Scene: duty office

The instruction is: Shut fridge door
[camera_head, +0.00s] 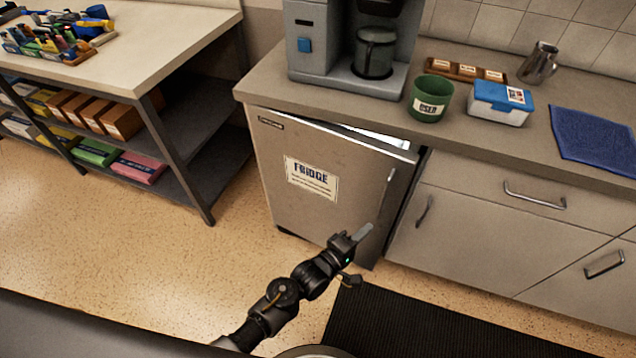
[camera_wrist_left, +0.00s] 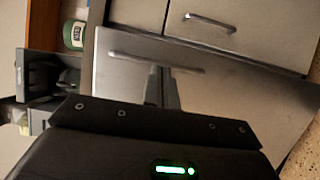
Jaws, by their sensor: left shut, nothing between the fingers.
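The fridge door (camera_head: 320,185) is a grey panel with a white FRIDGE label (camera_head: 311,179), under the counter. It stands slightly ajar, with a bright gap along its top right edge. Its vertical handle (camera_head: 385,196) is near the right edge. My left gripper (camera_head: 366,231) is shut and empty, in front of the lower right part of the door, close to the handle. In the left wrist view the fingers (camera_wrist_left: 162,88) show in front of a grey panel with a bar handle; I cannot tell whether they touch it. My right gripper is not in view.
The counter holds a coffee machine (camera_head: 352,45), a green cup (camera_head: 430,98), a blue-lidded box (camera_head: 500,102) and a blue cloth (camera_head: 594,140). Closed cabinets (camera_head: 490,235) stand right of the fridge. A black mat (camera_head: 430,325) lies on the floor. A shelved bench (camera_head: 150,45) stands left.

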